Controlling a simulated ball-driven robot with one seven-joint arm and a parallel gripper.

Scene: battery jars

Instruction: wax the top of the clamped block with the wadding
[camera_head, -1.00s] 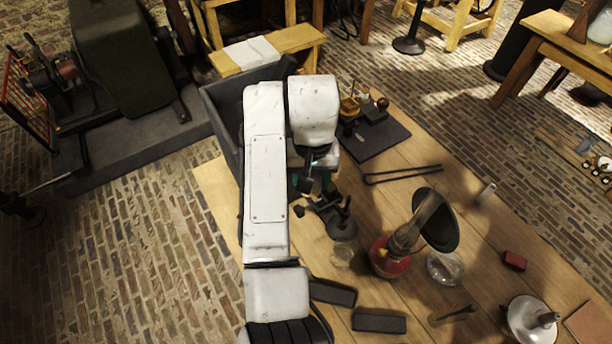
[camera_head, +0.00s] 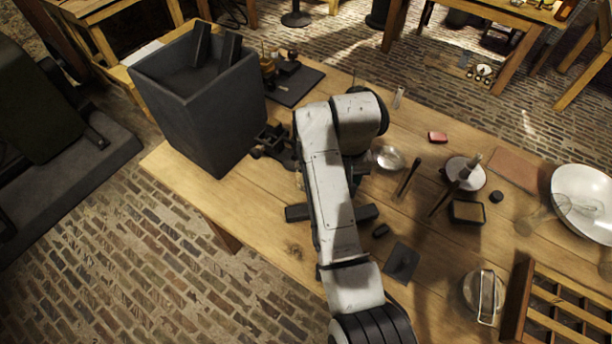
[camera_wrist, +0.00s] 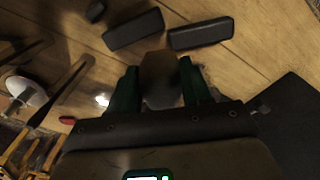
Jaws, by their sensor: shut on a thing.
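My gripper shows in the wrist view (camera_wrist: 158,92), with its green fingers on both sides of a pale brown piece (camera_wrist: 160,68) that turns grey toward the palm. It is shut on this piece; I cannot tell whether it is the wadding. In the head view my own arm hides the gripper. A small dark clamp-like fixture (camera_head: 272,140) stands on the wooden table beside the tall grey bin, left of my arm. I cannot make out a block in it. In the wrist view the held piece is close to two dark blocks, one on each side; contact is unclear.
The dark blocks (camera_wrist: 133,30) (camera_wrist: 200,33) lie on the table. The grey bin (camera_head: 203,115) stands at the left. A glass dish (camera_head: 388,158), red piece (camera_head: 437,137), enamel plate (camera_head: 465,172) and dark-topped tin (camera_head: 467,211) lie right of my arm. Bare table (camera_head: 240,205) shows front left.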

